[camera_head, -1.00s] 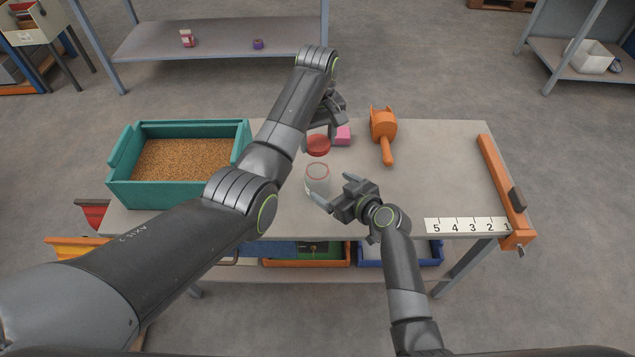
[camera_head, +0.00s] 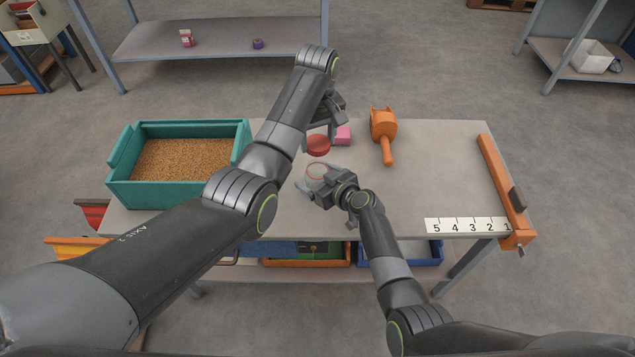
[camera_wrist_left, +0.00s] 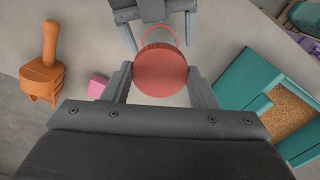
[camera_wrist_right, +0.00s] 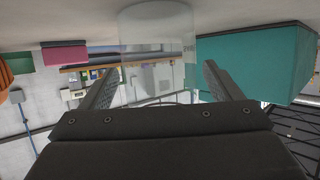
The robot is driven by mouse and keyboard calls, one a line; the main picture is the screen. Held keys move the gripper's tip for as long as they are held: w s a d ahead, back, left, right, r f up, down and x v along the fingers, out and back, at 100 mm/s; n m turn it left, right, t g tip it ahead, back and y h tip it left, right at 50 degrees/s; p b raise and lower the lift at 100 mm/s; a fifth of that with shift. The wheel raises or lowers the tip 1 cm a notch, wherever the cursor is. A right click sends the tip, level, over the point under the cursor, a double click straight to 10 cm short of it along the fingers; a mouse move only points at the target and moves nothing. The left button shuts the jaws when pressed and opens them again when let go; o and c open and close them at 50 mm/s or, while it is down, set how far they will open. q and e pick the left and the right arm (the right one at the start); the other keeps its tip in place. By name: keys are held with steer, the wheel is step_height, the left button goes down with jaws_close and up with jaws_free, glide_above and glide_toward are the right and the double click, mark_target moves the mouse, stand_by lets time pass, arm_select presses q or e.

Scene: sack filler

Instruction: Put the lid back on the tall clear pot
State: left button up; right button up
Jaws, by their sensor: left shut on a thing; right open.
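The red round lid (camera_head: 318,145) is held between the fingers of my left gripper (camera_head: 328,132), above the table. In the left wrist view the lid (camera_wrist_left: 160,70) sits between both fingertips. The tall clear pot (camera_head: 317,171) stands on the table just in front of the lid, its rim showing and its lower part hidden by my right gripper (camera_head: 314,190). The right gripper is open, with its fingers at either side of the pot in the head view. In the right wrist view the clear pot (camera_wrist_right: 156,45) shows between and beyond the open fingers.
A teal bin of grain (camera_head: 180,124) stands at the left of the table. A pink block (camera_head: 343,135) lies behind the pot, an orange scoop (camera_head: 384,128) to its right. An orange bar (camera_head: 505,185) and number strip (camera_head: 465,225) lie at the right. The table's middle right is clear.

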steer(key=c, duration=1.4)
arm_select(q)
glide_above(317, 161)
steer(key=s, duration=0.2)
steer(key=shift+s+f, duration=0.15)
steer(key=shift+f, duration=2.35)
arm_select(e)
steer(key=shift+c, duration=0.4)
arm_select(q)
steer(key=shift+f, duration=0.1)
steer(key=shift+f, duration=0.8)
steer(key=shift+f, duration=0.55)
arm_select(e)
jaws_close()
arm_select(q)
steer(key=m, duration=0.7)
